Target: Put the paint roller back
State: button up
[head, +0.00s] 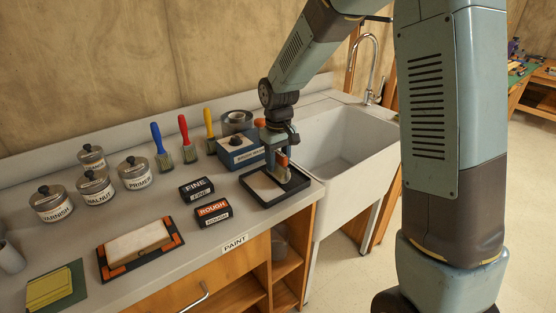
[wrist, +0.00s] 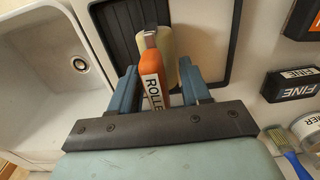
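The paint roller (wrist: 154,75) has an orange handle with a white label reading ROLLE… and a pale cream sleeve beside the handle's far end. In the wrist view it lies between my two blue fingers, over the dark tray. My gripper (head: 278,152) is low over the black paint tray (head: 270,204) on the bench in the head view. In the wrist view my gripper (wrist: 160,85) looks open around the handle, with a gap on the right side. The tray (wrist: 112,25) has a ribbed dark part and a pale flat part. Whether the roller touches the tray is hard to tell.
A blue box (head: 240,158) stands just behind the tray, and the sink (head: 345,140) is to its right. Sanding blocks (head: 212,212) marked FINE and ROUGH, brushes (head: 187,140) and labelled tins (head: 95,187) stand to the left.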

notch_tip(320, 180, up, 12)
jog(key=shift+r, duration=0.1)
jog(key=s+d+r+m+t, duration=0.3)
jog(key=s+d+r, duration=0.5)
jog(key=s+d, duration=0.35)
jog(key=s+d+m+t, duration=0.2)
jog(key=s+d, duration=0.6)
jog(key=s, duration=0.5)
jog(key=shift+s+d+r+m+t, duration=0.15)
jog(key=shift+s+r+m+t, duration=0.25)
jog(key=shift+m, duration=0.5)
jog(key=shift+c, duration=0.6)
jog(key=shift+w, duration=0.1)
